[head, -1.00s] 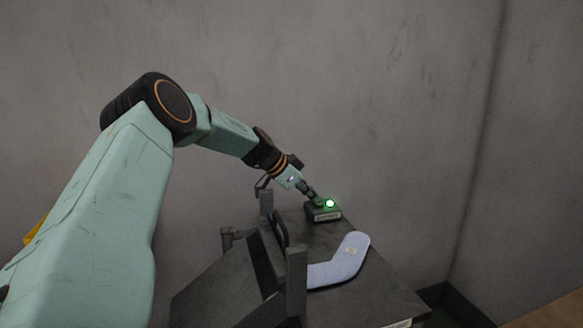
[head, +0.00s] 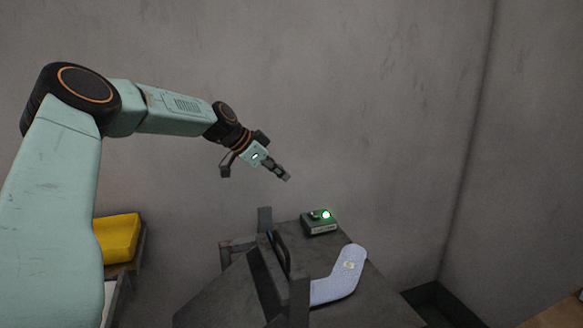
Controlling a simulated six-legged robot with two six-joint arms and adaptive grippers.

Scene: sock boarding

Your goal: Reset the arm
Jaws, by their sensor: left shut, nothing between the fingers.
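My left gripper (head: 283,174) is in the air above and to the left of a small dark box (head: 319,228) with a lit green button (head: 326,215). The gripper is shut and empty, apart from everything. The box stands at the back of a dark table (head: 375,300). A light blue sock shape (head: 346,272) stands out from the dark fixture on that table, its lower left end hidden behind a dark post (head: 299,292). My right gripper does not show.
A yellow container (head: 117,238) sits on a stand at the left, partly hidden by my left arm. A grey wall (head: 400,100) closes off the back. A brown surface (head: 555,315) shows at the lower right corner. The air around the left gripper is clear.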

